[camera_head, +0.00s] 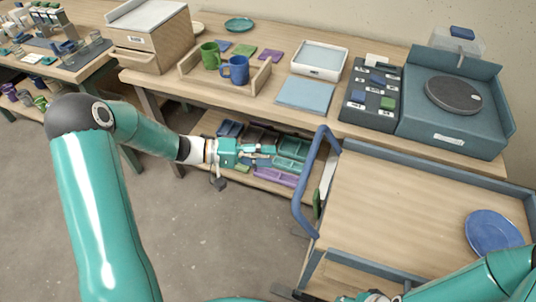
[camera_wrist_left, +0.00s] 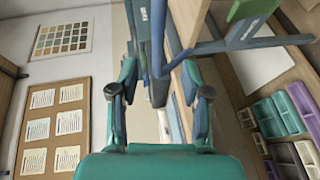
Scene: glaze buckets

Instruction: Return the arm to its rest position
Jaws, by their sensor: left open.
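My left arm (camera_head: 105,215) reaches in from the left and stretches out to the right, toward the shelf under the workbench. My left gripper (camera_head: 273,156) is open and seems empty in front of the lower shelf's trays. In the left wrist view its two fingers (camera_wrist_left: 161,92) stand apart with nothing held between them. My right arm (camera_head: 470,283) shows at the bottom right, low beside the cart. Its gripper end is small and partly cut off by the bottom edge, so its jaws cannot be made out.
A cart with a blue handle (camera_head: 310,180) stands right of my left gripper, with a blue plate (camera_head: 493,233) on top. Teal trays (camera_head: 292,148) and a purple tray (camera_head: 277,177) lie on the lower shelf. Mugs (camera_head: 235,70) stand on the bench (camera_head: 215,88). Floor (camera_head: 200,240) is clear.

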